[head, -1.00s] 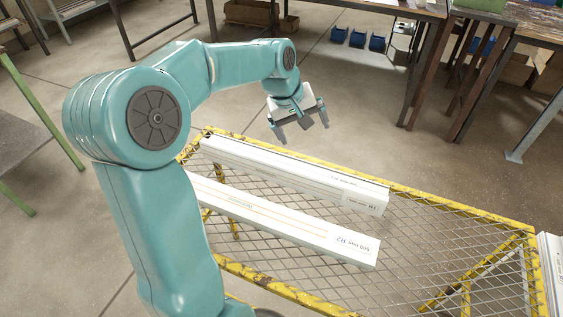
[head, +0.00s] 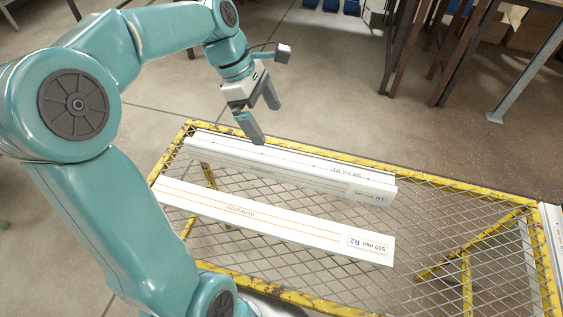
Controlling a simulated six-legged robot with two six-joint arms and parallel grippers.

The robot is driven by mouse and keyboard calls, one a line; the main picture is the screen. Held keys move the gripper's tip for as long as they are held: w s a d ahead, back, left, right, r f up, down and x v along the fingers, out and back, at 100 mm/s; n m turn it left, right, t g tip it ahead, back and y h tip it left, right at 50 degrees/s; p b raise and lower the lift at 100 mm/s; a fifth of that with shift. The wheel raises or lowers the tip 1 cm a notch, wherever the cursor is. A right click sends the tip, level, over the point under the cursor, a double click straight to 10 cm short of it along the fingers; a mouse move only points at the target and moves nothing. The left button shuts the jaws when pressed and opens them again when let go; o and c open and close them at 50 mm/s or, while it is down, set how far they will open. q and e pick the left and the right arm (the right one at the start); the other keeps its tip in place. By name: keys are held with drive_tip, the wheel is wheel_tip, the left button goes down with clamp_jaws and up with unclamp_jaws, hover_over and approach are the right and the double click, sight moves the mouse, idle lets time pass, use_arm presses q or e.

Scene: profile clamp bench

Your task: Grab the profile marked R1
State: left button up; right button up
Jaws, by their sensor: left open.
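The profile marked R1 (head: 290,172) is a long pale bar lying on the yellow-framed mesh bench, along its far side. Its small blue marking shows near the right end. A second pale profile marked R2 (head: 275,222) with an orange line lies nearer to me, roughly parallel and apart from it. My left gripper (head: 267,124) is open and empty, with its fingers pointing down. The nearer fingertip appears just over the far edge of the R1 profile; I cannot tell whether it touches. My right gripper is not in view.
The mesh bench (head: 448,225) has bare room on its right, with yellow braces below. Another pale piece (head: 553,240) is cut off at the right edge. Dark table legs (head: 410,50) and blue bins (head: 330,5) stand beyond on the floor.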

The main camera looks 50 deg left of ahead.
use_arm(q)
drive_tip(key=b, duration=0.2)
hover_over(287, 160)
drive_tip(key=a, duration=0.2)
drive_tip(key=f, duration=0.7)
drive_tip(key=shift+s+f, duration=0.2)
drive_tip(key=shift+s, duration=0.2)
drive_tip(key=shift+w+d+f, duration=0.1)
drive_tip(key=shift+d+f, duration=0.15)
drive_tip(key=shift+f, duration=0.25)
drive_tip(key=x, duration=0.2)
drive_tip(key=b+x, duration=0.1)
drive_tip(key=x, duration=0.2)
drive_tip(key=shift+s+b, duration=0.2)
drive_tip(key=shift+b, duration=0.1)
drive_tip(key=c, duration=1.5)
